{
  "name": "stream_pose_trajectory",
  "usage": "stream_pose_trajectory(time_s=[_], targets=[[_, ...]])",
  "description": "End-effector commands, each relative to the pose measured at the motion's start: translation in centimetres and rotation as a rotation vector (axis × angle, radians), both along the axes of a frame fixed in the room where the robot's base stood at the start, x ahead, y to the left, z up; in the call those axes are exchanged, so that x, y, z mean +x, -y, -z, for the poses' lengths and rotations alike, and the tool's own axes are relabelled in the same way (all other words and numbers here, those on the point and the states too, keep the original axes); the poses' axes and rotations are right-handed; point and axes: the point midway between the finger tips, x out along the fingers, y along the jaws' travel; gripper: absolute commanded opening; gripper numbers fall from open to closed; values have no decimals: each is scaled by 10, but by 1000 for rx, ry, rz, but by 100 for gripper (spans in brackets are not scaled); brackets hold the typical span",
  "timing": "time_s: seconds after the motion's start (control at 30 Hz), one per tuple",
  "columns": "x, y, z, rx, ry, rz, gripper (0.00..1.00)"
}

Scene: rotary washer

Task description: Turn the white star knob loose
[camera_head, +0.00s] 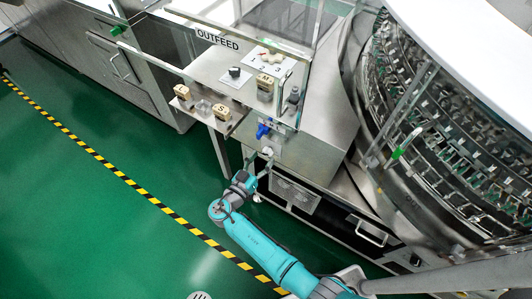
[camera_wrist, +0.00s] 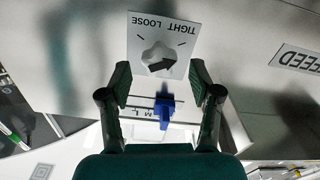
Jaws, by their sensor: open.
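The white star knob (camera_wrist: 158,57) sits on a white plate (camera_wrist: 138,72) marked TIGHT and LOOSE, upside down in the wrist view. A black pointer mark lies on the knob, toward its lower right there. In the head view the knob (camera_head: 268,151) is on the machine's front, below a blue handle (camera_head: 263,130). My gripper (camera_wrist: 160,75) is open and empty, facing the plate. Its fingers show left and right of the knob, apart from it in the picture. In the head view my gripper (camera_head: 261,164) is just below the knob; the exact gap is hard to tell.
The blue handle (camera_wrist: 165,107) shows between my fingers in the wrist view, close to the knob. Above are the OUTFEED panel (camera_head: 218,40), a black knob (camera_head: 234,72) and several blocks. A drawer handle (camera_head: 371,233) is at lower right. Green floor is free at left.

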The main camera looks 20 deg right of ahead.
Motion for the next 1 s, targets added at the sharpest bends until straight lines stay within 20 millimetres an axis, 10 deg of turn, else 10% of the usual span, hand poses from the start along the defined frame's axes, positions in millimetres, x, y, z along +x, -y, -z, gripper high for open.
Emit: stream_pose_trajectory(time_s=[0.6,0.87,1.0], targets=[[19,26,0,1,-1,-1,63],[19,26,0,1,-1,-1,3],[19,26,0,0,-2,-1,3]])
